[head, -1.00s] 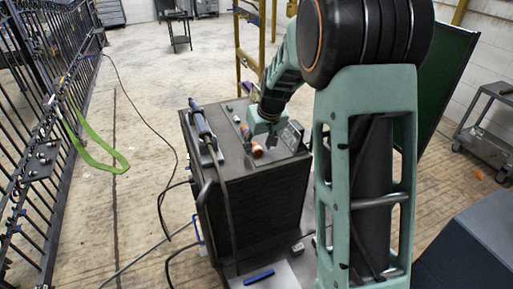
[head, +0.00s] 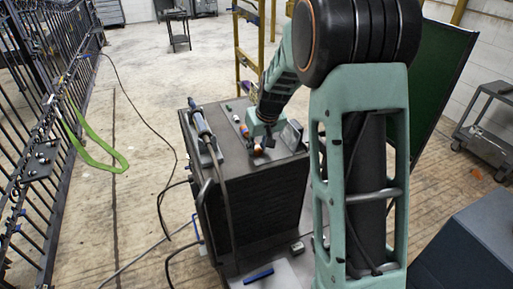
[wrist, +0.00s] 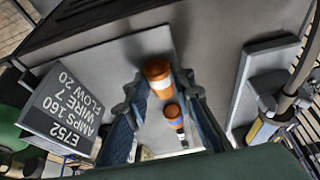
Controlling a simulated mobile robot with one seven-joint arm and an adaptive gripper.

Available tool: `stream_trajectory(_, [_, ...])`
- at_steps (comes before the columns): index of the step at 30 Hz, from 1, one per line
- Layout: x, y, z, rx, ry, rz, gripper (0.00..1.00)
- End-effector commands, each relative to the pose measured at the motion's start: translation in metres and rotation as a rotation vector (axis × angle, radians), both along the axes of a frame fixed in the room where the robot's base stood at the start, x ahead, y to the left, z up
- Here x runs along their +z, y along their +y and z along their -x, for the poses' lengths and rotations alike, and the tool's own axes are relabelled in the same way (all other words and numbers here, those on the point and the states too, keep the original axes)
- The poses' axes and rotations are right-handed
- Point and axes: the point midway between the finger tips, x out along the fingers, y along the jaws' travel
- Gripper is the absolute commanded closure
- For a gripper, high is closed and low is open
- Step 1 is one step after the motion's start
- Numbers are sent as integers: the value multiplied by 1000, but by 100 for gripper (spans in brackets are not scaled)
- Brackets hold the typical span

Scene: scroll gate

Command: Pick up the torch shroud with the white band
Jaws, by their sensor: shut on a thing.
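An orange torch shroud (wrist: 158,73) is between my fingertips in the wrist view, and it also shows in the head view (head: 257,149). My gripper (wrist: 160,82) is shut on it, low over the cabinet top. In the head view, more small pieces (head: 243,129) run in a row behind the held one on the pale strip.
A dark cabinet (head: 260,205) carries the row. A torch on a stand (head: 204,135) is on its left side. A sign plate (wrist: 62,108) reading AMPS 160, WIRE 7, FLOW 20 stands close to my gripper. Cables lie on the floor. A barred gate (head: 35,130) is at left.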

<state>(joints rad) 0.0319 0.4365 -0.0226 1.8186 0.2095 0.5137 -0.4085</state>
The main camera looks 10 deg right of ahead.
Motion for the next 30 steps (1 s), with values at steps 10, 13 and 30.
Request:
stream_trajectory(10, [26, 0, -1, 0, -3, 0, 100])
stream_trajectory(13, [40, -1, 2, 0, -2, 1, 100])
stream_trajectory(30, [108, -21, 86, -1, -4, 0, 100])
